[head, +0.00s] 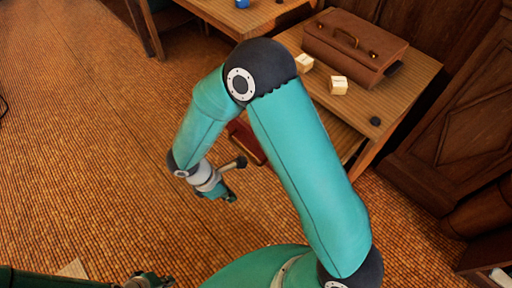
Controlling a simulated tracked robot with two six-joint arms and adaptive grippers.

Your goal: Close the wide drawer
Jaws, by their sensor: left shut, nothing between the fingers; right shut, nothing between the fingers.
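A dark red panel (247,142), which looks like the front of the wide drawer, shows low beside the wooden desk, partly hidden behind my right arm. It appears to stand out from the desk, but how far cannot be told. My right gripper (229,196) is shut and empty. It points down in front of the panel, a little below it in the picture, with floor behind it. My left gripper (152,281) is shut and empty at the bottom edge, partly cut off and far from the panel.
The desk top (413,75) carries a brown briefcase (352,45), two pale cubes (338,85) and a small dark object (375,121). Another table (240,17) stands at the back. Dark wooden cabinetry (450,140) closes off the right. The tiled floor (90,140) at left is clear.

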